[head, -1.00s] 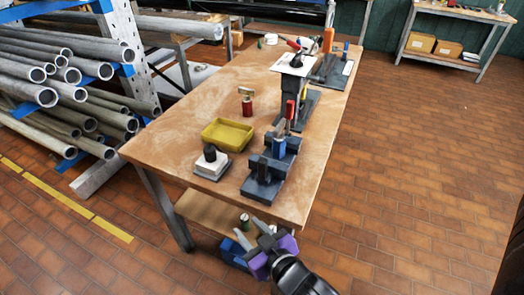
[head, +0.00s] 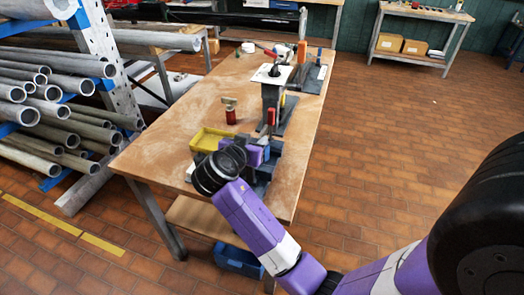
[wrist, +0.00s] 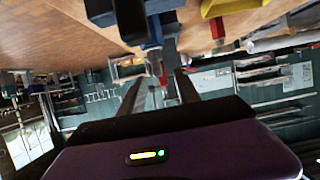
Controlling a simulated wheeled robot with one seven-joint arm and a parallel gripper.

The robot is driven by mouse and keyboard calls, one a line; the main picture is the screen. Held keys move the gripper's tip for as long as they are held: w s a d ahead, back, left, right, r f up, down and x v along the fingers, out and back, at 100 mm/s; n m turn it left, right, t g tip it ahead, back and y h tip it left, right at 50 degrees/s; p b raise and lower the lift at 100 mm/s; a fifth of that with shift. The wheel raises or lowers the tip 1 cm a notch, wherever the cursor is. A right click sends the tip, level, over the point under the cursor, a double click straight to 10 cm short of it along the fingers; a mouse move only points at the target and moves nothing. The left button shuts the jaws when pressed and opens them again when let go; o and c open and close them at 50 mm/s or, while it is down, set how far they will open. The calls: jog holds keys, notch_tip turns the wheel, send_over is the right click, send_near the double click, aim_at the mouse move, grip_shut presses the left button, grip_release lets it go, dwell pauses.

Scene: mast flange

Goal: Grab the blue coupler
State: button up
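The blue coupler (wrist: 154,32) shows near the top of the wrist view, upright beside a dark peg (wrist: 130,20) on the dark blue base. My gripper (wrist: 160,74) is open and empty, its two dark fingers apart and pointing towards the coupler. The coupler lines up roughly with the gap, slightly left of its middle. I cannot tell the exact distance left to it. In the head view my arm and purple gripper hide the coupler and most of its base (head: 262,186).
A yellow tray (head: 205,139) and a red cylinder with a tag (head: 231,116) stand on the wooden table (head: 165,138). A dark post with a white top plate (head: 271,76) stands behind the base. A pipe rack is left; floor at right is clear.

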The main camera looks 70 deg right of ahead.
aim_at(261, 134)
jog(key=x, duration=0.2)
jog(key=p+x, duration=0.1)
jog(key=x, duration=0.1)
jog(key=p+x, duration=0.1)
jog(key=x, duration=0.2)
jog(key=shift+s+d+r, duration=0.1)
jog(key=shift+s+r, duration=0.15)
jog(key=shift+r, duration=0.15)
jog(key=shift+d+f, duration=0.2)
jog(key=shift+d, duration=0.05)
jog(key=shift+c, duration=0.2)
grip_shut()
